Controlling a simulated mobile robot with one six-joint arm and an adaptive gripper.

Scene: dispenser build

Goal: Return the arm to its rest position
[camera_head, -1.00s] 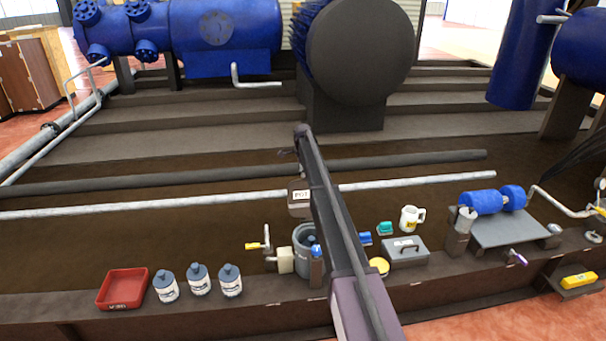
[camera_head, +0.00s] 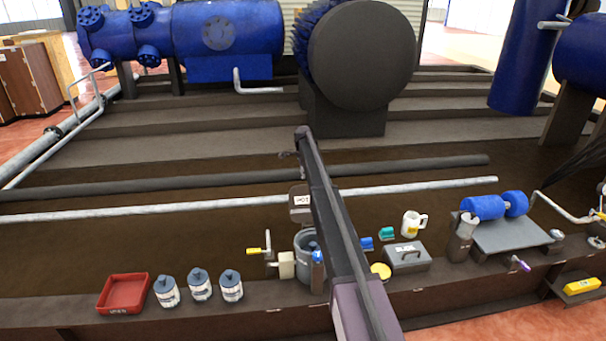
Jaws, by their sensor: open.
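My arm (camera_head: 335,225) reaches from the bottom centre up and slightly left, over the bench. Its far end is near the foot of the large dark round drum. My gripper (camera_head: 288,154) shows only as a small dark forked shape left of that end, mostly hidden by the arm. It looks open, and no object shows in it. It is apart from the things on the bench.
A red tray (camera_head: 124,293), several grey-blue bottles (camera_head: 200,285), a grey pot (camera_head: 303,265), a lidded grey box (camera_head: 407,257) and a white mug (camera_head: 414,223) stand along the bench. Blue rollers (camera_head: 484,207) are at right. Pipes (camera_head: 110,213) cross behind.

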